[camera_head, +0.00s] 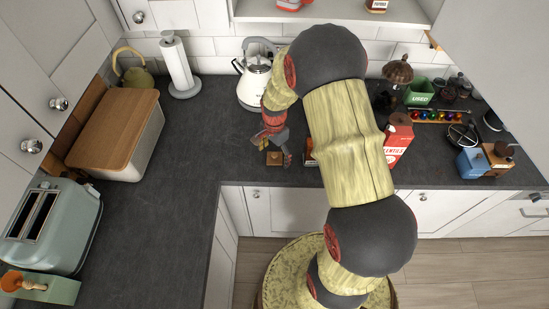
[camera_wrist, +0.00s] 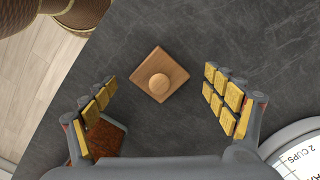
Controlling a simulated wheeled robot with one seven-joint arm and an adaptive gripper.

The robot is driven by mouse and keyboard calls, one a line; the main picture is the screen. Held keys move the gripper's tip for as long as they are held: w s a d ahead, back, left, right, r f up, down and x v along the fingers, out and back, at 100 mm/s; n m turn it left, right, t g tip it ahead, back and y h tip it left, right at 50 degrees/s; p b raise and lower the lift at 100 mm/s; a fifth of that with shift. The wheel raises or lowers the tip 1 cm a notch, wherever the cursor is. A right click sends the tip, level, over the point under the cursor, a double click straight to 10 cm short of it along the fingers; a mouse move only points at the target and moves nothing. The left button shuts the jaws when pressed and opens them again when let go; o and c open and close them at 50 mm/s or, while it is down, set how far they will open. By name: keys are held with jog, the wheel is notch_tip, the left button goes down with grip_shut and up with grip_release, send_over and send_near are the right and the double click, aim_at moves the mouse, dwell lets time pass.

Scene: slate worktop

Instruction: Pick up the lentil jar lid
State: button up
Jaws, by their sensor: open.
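The lentil jar lid is a square wooden piece with a round knob (camera_wrist: 158,80). It lies flat on the worktop, and in the head view it shows as a small brown square (camera_head: 274,159) near the front edge. My gripper (camera_wrist: 160,86) is open and empty, its yellow-padded fingers on either side of the lid in the wrist view, apart from it. In the head view my gripper (camera_head: 275,146) hangs just above and behind the lid. A square container of red-brown grains (camera_wrist: 106,139), apparently the open jar, is partly hidden by my left-hand finger.
A white kettle (camera_head: 254,82) stands behind my gripper; its cup-marked side (camera_wrist: 298,160) is close to the right-hand finger. A red box (camera_head: 397,144) stands to the right of my arm. The slate worktop (camera_head: 165,215) is clear to the left of the lid.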

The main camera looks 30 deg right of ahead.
jog(key=shift+c, duration=0.6)
jog(key=c, duration=1.1)
jog(key=shift+c, duration=0.2)
